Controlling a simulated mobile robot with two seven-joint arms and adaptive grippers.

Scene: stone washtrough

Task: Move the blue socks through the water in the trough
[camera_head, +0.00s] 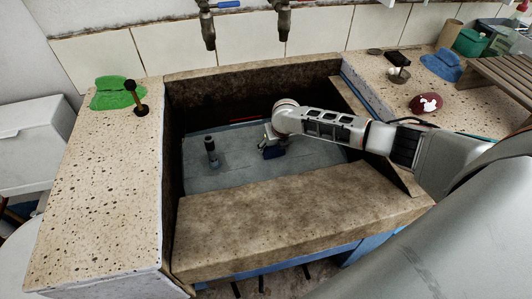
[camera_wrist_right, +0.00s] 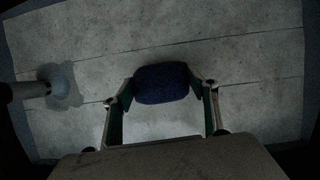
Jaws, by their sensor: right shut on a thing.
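The blue socks (camera_head: 274,152) show as a small dark blue bundle low inside the stone trough (camera_head: 300,218). My right gripper (camera_head: 270,143) reaches in from the right and is shut on the socks. In the right wrist view the bundle (camera_wrist_right: 162,84) sits between the two fingertips of my right gripper (camera_wrist_right: 161,88). Grey-blue water (camera_head: 235,175) seems to cover the trough floor. I cannot tell how deep the socks are in it. My left gripper is not in view.
An upright pipe (camera_head: 211,153) stands in the trough left of the socks. Two taps (camera_head: 283,25) hang above the back wall. A green cloth (camera_head: 110,94) and a dark knobbed handle (camera_head: 137,97) lie on the left ledge; a blue cloth (camera_head: 441,65) and red object (camera_head: 426,103) on the right.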

